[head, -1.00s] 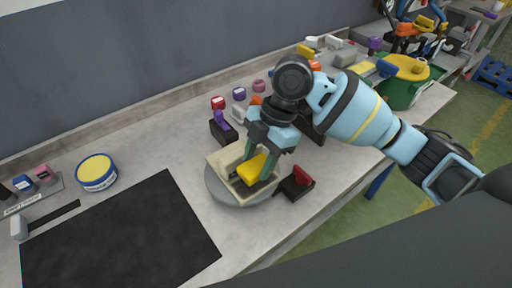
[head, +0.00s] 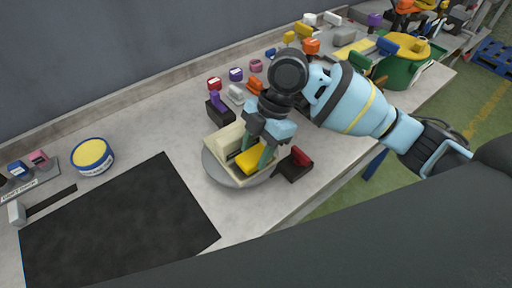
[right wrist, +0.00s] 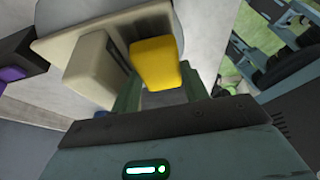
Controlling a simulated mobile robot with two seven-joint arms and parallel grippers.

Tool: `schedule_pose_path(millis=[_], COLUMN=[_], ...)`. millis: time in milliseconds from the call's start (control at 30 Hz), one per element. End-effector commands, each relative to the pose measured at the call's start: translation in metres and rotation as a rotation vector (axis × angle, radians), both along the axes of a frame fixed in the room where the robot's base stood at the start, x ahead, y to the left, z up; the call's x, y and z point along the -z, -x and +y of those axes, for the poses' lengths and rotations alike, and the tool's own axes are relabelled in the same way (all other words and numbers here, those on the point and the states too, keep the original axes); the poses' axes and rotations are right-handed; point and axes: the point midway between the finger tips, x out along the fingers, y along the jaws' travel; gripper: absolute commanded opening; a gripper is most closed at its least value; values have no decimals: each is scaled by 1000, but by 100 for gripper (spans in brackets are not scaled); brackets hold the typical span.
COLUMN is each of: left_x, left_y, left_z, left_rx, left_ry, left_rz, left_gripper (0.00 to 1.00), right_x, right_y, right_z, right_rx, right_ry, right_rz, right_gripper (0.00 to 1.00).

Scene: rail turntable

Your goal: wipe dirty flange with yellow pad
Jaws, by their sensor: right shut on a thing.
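A pale cream rail piece (head: 224,139) with raised walls rests on a round grey turntable (head: 214,173) at mid bench. My right gripper (head: 259,157) reaches down over it, shut on the yellow pad (head: 247,163). The pad sits low against the piece's inner side, beside its raised wall; I cannot tell if it touches. In the right wrist view the pad (right wrist: 155,62) shows between the fingers, beside a cream block (right wrist: 95,70) of the piece. The surface under the pad and any dirt on it are hidden. My left gripper is out of view.
A dark block with a red top (head: 299,162) stands just right of the turntable, and one with a purple top (head: 218,107) behind it. A black mat (head: 115,225) and a yellow-topped tub (head: 92,157) lie left. Small coloured items line the back; a green bin (head: 398,68) is right.

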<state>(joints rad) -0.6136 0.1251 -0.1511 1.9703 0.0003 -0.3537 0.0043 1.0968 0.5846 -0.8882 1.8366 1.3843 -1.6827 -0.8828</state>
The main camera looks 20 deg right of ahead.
Motion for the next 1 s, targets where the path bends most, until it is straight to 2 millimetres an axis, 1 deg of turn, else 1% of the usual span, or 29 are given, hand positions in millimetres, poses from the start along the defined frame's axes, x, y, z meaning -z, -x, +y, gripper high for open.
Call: schedule_pose_path(millis=[700, 833, 1000], left_x=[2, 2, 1], left_y=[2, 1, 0], left_z=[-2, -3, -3], left_rx=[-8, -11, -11], left_ry=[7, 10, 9], left_rz=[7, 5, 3], left_gripper=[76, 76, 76], right_x=[9, 9, 8], right_y=[0, -1, -5], right_z=[0, -3, -12], right_rx=[0, 2, 2], right_ry=[0, 1, 1], right_rz=[1, 0, 0], right_gripper=[26, 26, 26])
